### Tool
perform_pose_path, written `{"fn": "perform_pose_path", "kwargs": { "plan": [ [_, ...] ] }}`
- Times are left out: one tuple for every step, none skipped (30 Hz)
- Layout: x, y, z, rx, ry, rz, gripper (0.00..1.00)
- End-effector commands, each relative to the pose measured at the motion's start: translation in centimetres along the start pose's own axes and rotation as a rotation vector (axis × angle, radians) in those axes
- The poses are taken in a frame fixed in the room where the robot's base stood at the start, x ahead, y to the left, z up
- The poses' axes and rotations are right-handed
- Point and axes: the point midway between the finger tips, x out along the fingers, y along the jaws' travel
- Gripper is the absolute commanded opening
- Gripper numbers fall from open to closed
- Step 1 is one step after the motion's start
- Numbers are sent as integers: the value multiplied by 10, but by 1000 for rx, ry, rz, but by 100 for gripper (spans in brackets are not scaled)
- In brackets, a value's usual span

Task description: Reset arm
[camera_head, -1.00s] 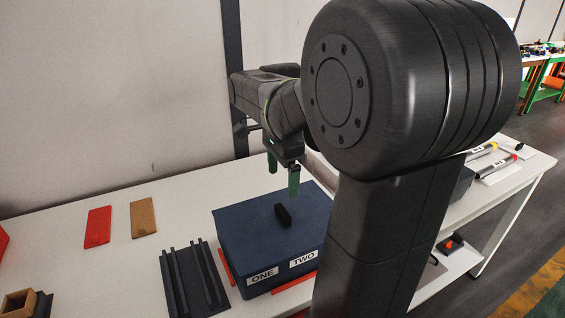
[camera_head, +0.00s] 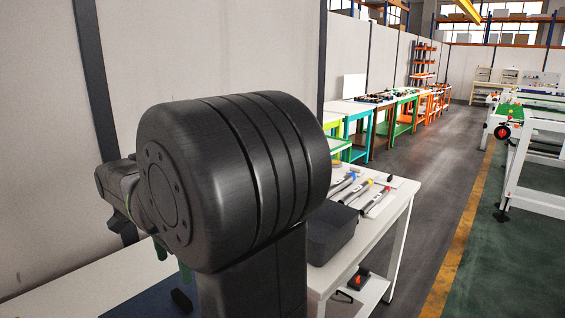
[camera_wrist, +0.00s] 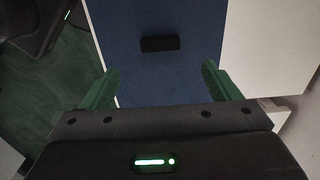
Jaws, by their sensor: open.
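My gripper (camera_wrist: 161,88) shows in the wrist view with its two green fingers spread wide and nothing between them. It hangs above a blue box (camera_wrist: 190,25), with a small black block (camera_wrist: 160,44) on the box top ahead of the fingers. In the head view the gripper (camera_head: 172,258) is at the lower left, partly hidden behind my arm. The blue box (camera_head: 140,302) is mostly cut off or hidden there, and the black block (camera_head: 181,300) shows just below the fingers.
A dark grey bin (camera_head: 332,232) and several marker-like tools (camera_head: 350,190) are on the white table (camera_head: 385,215) right of my arm. A pale wall stands close behind the arm. The floor aisle (camera_head: 425,170) to the right is open, with coloured workbenches (camera_head: 405,108) along the wall.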

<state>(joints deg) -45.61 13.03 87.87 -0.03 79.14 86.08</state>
Motion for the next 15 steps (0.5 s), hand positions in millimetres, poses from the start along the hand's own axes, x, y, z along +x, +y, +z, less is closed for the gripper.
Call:
{"fn": "perform_pose_path", "kwargs": {
  "plan": [
    [12,1,0,0,0,4,83],
    [18,1,0,0,0,4,83],
    [26,1,0,0,0,5,83],
    [32,1,0,0,0,5,83],
    [38,1,0,0,0,5,83],
    [46,1,0,0,0,5,83],
    [52,1,0,0,0,4,83],
    [58,1,0,0,0,5,83],
    [66,1,0,0,0,5,83],
    [72,1,0,0,0,5,83],
    [78,1,0,0,0,5,83],
    [85,1,0,0,0,5,83],
    [91,1,0,0,0,5,83],
    [95,1,0,0,0,4,83],
    [102,1,0,0,0,3,83]
  ]
}}
